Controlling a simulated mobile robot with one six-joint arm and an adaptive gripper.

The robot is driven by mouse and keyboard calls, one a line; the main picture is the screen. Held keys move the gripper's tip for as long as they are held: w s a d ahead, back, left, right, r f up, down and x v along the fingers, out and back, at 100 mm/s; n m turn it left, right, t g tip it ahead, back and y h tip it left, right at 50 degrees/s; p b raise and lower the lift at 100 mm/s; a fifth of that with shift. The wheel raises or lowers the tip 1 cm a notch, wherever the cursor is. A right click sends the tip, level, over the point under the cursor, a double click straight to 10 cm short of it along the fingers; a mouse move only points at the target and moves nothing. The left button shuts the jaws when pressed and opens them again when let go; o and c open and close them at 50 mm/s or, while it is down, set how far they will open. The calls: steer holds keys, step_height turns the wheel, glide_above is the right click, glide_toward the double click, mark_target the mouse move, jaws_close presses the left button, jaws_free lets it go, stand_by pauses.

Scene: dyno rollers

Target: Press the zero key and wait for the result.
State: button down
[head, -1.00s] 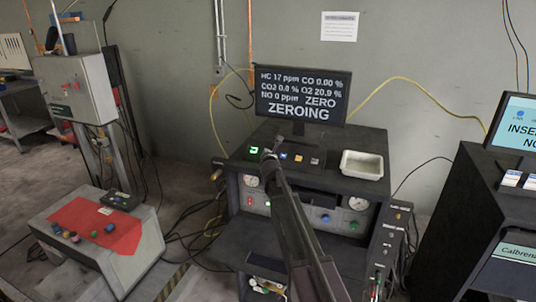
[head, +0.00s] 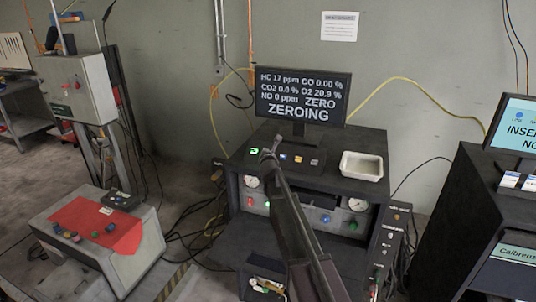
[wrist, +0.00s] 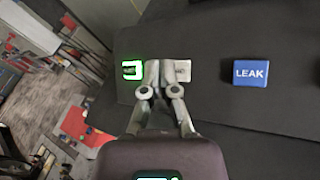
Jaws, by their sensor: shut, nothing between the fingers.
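The analyzer screen (head: 303,97) reads HC 17 ppm, CO 0.00 %, CO2 0.0 %, O2 20.9 %, NO 0 ppm, ZERO and ZEROING. Below it is a row of keys. At its left a key glows green (head: 254,150); it also shows in the wrist view (wrist: 132,70), its label too small to read. A pale grey key (wrist: 182,72) sits to its right, partly behind my fingers, its label unclear. My gripper (wrist: 160,68) is shut and empty, its tips between these two keys in the wrist view. I cannot tell whether it touches either.
A white tray (head: 361,165) sits on the cabinet's right. A second console (head: 515,122) stands at far right. A yellow hose (head: 400,80) runs along the wall.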

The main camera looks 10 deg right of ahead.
steer(key=s+r+p, duration=0.1)
steer(key=s+a+r+p, duration=0.1)
steer(key=r+p, duration=0.1)
steer(key=shift+s+a+r+p, duration=0.3)
steer(key=shift+s+r+p, duration=0.1)
stand_by(0.5)
stand_by(0.5)
steer(key=s+d+f+m+g+h+b, duration=0.1)
steer(key=s+d+f+m+g, duration=0.25)
steer(key=s+f+m, duration=0.45)
steer(key=s+d+f+m+g+h+b, duration=0.15)
steer(key=s+f+m+g, duration=0.35)
steer(key=s+m, duration=0.5)
steer(key=s+f+m+g+y+b, duration=0.1)
steer(key=s+f+m+g, duration=0.1)
steer(key=s+m, duration=0.2)
steer(key=s+a+f+m+g+y, duration=0.1)
steer(key=s+f+m+g, duration=0.2)
steer(key=s, duration=0.8)
steer(key=s+a+f+m+g+y+b, duration=0.1)
steer(key=s+f+m+g+y, duration=0.1)
steer(key=s+m, duration=0.3)
steer(key=s, duration=0.3)
steer(key=shift+s+a+f+g+b, duration=0.15)
steer(key=shift+a+f+g+b, duration=0.1)
steer(key=shift+f+g+b, duration=0.1)
stand_by(1.9)
